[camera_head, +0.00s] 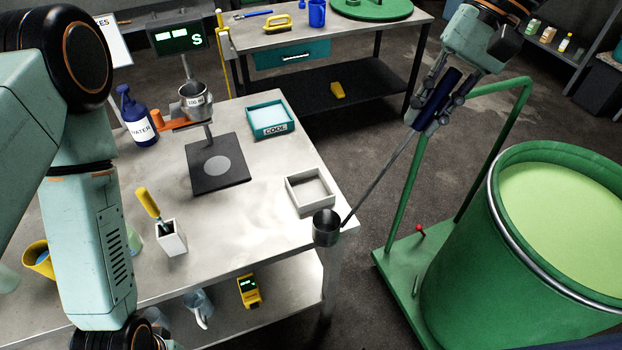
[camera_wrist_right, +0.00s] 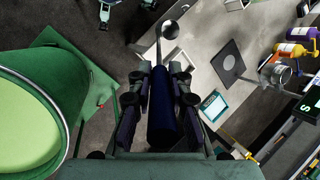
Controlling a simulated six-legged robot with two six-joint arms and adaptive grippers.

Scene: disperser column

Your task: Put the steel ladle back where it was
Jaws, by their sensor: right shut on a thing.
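The steel ladle has a dark blue handle (camera_head: 437,100), a thin grey rod and a round steel cup (camera_head: 326,228). My right gripper (camera_head: 428,112) is shut on the handle and holds the ladle at a slant, cup end low. The cup shows at the near right corner of the steel table (camera_head: 240,225), just below a small white tray; I cannot tell whether it touches the table. In the right wrist view the handle (camera_wrist_right: 161,110) lies between the fingers and the cup (camera_wrist_right: 170,30) is beyond. My left arm shows at the left; its gripper is out of view.
A green drum (camera_head: 470,250) with pale green contents stands at the right on a green cart with a tall rail (camera_head: 400,200). The table bears a white tray (camera_head: 309,191), a teal COOL box (camera_head: 269,119), a stand with a cup (camera_head: 194,98) and a blue WATER bottle (camera_head: 137,117).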

